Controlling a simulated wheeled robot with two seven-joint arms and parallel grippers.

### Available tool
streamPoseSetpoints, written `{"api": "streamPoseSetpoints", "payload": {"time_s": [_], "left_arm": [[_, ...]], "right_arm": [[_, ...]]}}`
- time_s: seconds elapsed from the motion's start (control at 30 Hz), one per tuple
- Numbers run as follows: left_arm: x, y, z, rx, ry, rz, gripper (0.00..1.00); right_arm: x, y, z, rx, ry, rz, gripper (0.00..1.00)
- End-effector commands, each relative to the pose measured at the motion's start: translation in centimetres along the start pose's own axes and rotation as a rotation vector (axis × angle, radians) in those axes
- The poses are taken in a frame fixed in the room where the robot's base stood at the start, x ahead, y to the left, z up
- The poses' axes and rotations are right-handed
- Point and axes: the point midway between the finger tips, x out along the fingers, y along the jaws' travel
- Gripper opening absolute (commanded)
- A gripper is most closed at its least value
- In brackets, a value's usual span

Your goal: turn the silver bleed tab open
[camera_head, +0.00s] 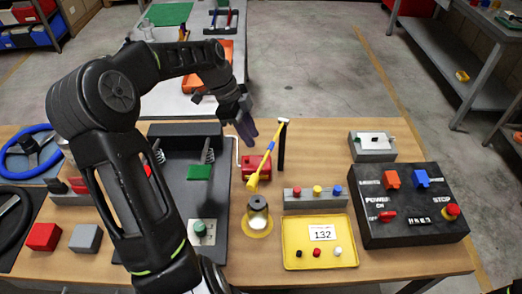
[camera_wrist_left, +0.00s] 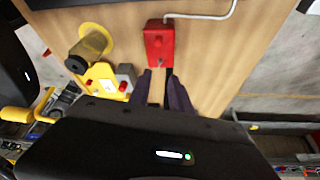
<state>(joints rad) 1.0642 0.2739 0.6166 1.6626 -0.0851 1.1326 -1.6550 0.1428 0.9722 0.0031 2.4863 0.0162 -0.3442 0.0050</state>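A red block (camera_head: 255,166) with a thin white hose beside it sits on the wooden table, near the middle. It also shows ahead of the fingers in the left wrist view (camera_wrist_left: 160,42).
A jar on a yellow disc (camera_head: 258,217), a yellow tray (camera_head: 291,253) and a black switch box (camera_head: 412,237) lie nearer. A dark board (camera_head: 214,253) is left.

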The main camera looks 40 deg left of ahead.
Motion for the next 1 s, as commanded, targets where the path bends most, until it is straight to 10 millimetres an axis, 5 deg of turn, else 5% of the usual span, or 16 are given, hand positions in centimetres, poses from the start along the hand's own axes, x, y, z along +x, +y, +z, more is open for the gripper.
{"api": "streamPoseSetpoints", "payload": {"time_s": [0.6, 1.0], "left_arm": [[7.3, 0.1, -0.1, 0.0, 0.002, 0.003, 0.25], [7.7, 0.0, 0.0, 0.0, 0.0, 0.0, 0.18]], "right_arm": [[-1.6, -0.4, 0.0, 0.003, -0.006, 0.005, 0.36], [-1.6, -0.3, 0.0, 0.003, -0.006, 0.006, 0.36]]}}
